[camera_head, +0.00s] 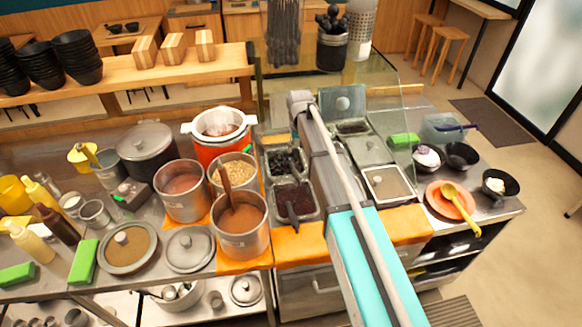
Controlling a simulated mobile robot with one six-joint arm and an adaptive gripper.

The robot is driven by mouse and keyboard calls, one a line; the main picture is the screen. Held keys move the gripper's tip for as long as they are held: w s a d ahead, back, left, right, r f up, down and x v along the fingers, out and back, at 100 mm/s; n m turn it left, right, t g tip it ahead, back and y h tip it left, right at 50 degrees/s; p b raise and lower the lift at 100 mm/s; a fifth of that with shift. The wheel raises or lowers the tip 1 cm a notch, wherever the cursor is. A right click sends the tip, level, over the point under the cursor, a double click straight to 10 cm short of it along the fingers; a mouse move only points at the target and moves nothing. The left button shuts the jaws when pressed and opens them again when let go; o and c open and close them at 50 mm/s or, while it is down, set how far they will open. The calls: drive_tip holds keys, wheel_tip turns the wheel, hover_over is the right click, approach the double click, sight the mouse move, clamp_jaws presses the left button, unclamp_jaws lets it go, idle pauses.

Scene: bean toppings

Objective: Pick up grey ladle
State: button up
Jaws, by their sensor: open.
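I cannot clearly make out a grey ladle in the head view. A brown-handled utensil (226,184) stands in the front steel pot of brown sauce (242,243). A yellow ladle (458,206) lies on an orange plate (436,201) at the right. A dark blue-handled utensil (456,127) lies near the bowls at the right back. My arm reaches up across the middle of the counter and covers part of the topping trays. I cannot pick out my gripper; it seems hidden by the arm or out of frame.
Steel pots, an orange-red cooker (222,150) and bottles crowd the left counter. Topping trays (388,185) sit around my arm. A glass guard (390,100) rises behind them, with a black utensil holder (332,48) above. Black bowls (463,156) stand at the right.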

sight(296, 171)
drive_tip(key=shift+w+a, duration=0.45)
drive_tip(key=shift+a, duration=0.25)
drive_tip(key=shift+f, duration=0.15)
wheel_tip(296, 171, down, 8)
drive_tip(key=b, duration=0.8)
drive_tip(key=shift+f+b, duration=0.2)
drive_tip(key=shift+b, duration=0.1)
drive_tip(key=shift+f, duration=0.15)
wheel_tip(296, 171, down, 5)
drive_tip(key=b, duration=0.5)
drive_tip(key=shift+d, duration=0.15)
idle(0.5)
clamp_jaws()
